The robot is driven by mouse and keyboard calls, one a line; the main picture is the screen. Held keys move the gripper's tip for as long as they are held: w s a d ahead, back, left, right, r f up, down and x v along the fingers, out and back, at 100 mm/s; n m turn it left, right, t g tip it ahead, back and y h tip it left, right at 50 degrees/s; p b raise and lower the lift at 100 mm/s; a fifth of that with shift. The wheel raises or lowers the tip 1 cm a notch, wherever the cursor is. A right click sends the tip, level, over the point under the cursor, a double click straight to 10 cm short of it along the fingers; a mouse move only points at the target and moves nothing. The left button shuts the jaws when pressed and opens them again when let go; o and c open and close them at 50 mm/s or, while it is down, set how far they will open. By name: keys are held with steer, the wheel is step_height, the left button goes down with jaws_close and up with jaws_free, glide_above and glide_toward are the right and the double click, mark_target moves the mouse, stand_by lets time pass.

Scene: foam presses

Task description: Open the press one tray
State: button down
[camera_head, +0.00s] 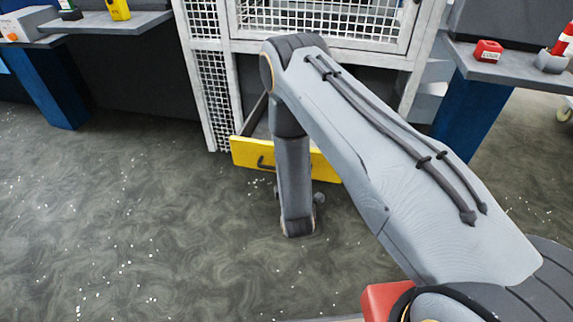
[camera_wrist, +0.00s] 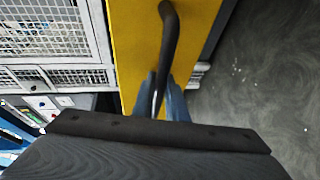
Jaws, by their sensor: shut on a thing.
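The press one tray has a yellow front (camera_head: 245,152) with a dark handle (camera_head: 264,162). It sits low at the foot of the white-framed press (camera_head: 215,95), and a gap with a dark side rail behind the front shows it drawn partly out. In the wrist view the yellow front (camera_wrist: 133,50) stands upright in the picture, with the curved dark handle (camera_wrist: 168,35) across it. My gripper (camera_wrist: 164,98) is shut on the handle, its bluish fingers on both sides of it. In the head view my arm covers the middle of the front and hides the gripper fingers.
White mesh guards (camera_head: 315,18) rise above the tray. Grey side tables stand left (camera_head: 105,24) and right (camera_head: 510,66) on blue legs; the right one bears a red block (camera_head: 488,50). The grey floor (camera_head: 130,225) before the press is open, with scattered white specks.

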steer(key=shift+s, duration=0.25)
steer(key=c, duration=1.8)
jaws_free()
steer(key=shift+a, duration=0.1)
steer(key=shift+o, duration=0.2)
steer(key=v, duration=0.7)
steer(key=shift+s, duration=0.35)
steer(key=shift+w+r, duration=0.1)
steer(key=shift+r, duration=0.05)
